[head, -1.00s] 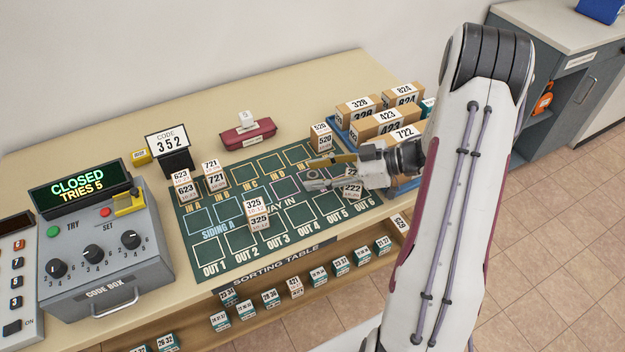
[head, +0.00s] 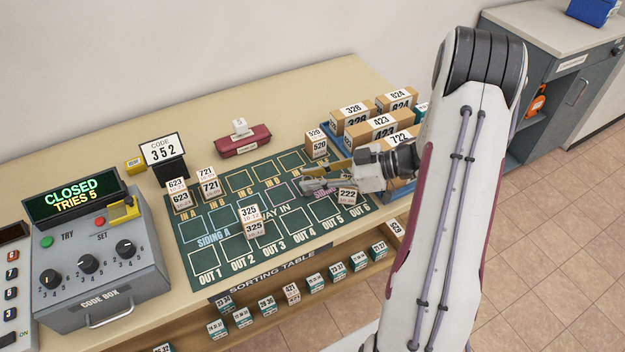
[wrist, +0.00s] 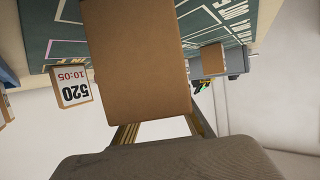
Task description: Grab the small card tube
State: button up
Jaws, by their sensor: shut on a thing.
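My gripper (head: 320,178) is over the green mat near its right side, between the 520 box (head: 316,145) and the 222 box (head: 347,196). In the wrist view its fingers are shut on a plain brown card piece (wrist: 136,55), which fills the middle of that view. Its visible face looks flat and rectangular; I cannot tell whether it is a tube. In the head view the fingers largely hide it. The 520 box also shows upside down in the wrist view (wrist: 73,92), apart from the held piece.
The 325 box (head: 252,222), 623 box (head: 179,194) and 721 box (head: 208,184) stand on the mat (head: 205,272). A blue tray of larger boxes (head: 375,127) is close behind my gripper. The code box (head: 95,270) is at left. The mat's middle has free room.

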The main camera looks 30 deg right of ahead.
aim_at(314, 194)
notch_tip(314, 194, up, 9)
jog(key=shift+r, duration=0.2)
dwell(0.5)
